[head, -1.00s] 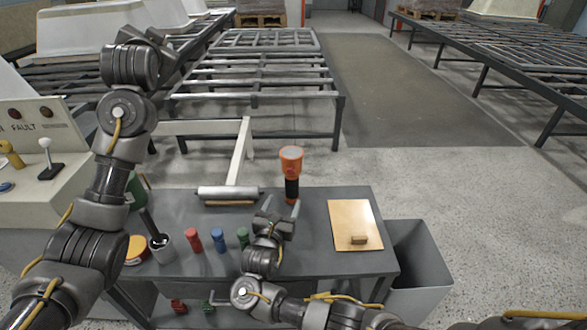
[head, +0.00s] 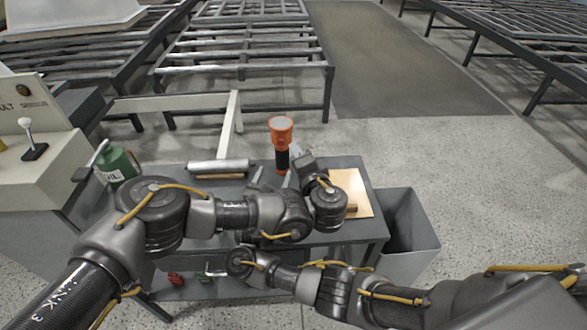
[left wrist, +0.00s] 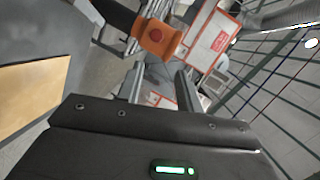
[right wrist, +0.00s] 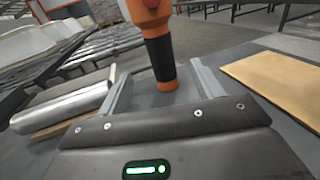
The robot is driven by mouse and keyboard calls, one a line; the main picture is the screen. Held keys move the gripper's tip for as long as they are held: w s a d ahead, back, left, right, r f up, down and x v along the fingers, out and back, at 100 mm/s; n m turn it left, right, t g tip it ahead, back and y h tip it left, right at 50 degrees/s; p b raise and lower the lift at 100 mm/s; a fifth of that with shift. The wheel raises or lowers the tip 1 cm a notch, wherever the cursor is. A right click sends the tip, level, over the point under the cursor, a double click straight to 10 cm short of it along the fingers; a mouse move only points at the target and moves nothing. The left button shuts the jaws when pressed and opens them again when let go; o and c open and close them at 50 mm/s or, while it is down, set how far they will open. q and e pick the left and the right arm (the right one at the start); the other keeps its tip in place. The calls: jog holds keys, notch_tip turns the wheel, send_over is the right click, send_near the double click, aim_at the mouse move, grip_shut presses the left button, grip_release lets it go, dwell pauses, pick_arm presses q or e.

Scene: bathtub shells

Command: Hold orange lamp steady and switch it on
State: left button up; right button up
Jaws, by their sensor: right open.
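The orange lamp (head: 281,131) stands upright on the grey bench, orange head up on a black handle. My right gripper (head: 273,177) is open in front of it. In the right wrist view the lamp's black handle (right wrist: 160,60) rises between and just beyond the open fingers (right wrist: 160,88), with no clear contact. My left gripper (head: 302,163) is close to the lamp's right side. In the left wrist view its fingers (left wrist: 158,82) are apart and empty, with the orange lamp head (left wrist: 158,38) just past the tips. A reddish round spot shows on the head. My left arm hides most of the right gripper.
A metal roller (head: 218,167) lies left of the lamp. A tan board (head: 352,186) lies on the right, with a grey bin (head: 410,225) beyond the bench edge. A green oil can (head: 118,165) stands left. My left arm crosses over the bench front.

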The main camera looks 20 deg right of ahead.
pick_arm(q)
jog(key=shift+s+a+f+t, duration=0.25)
jog(key=shift+a+f, duration=0.15)
jog(key=shift+f, duration=0.25)
jog(key=shift+s+a+f+t, duration=0.25)
jog(key=shift+a+f, duration=0.15)
jog(key=shift+f, duration=0.25)
pick_arm(e)
jog(key=shift+w, duration=0.1)
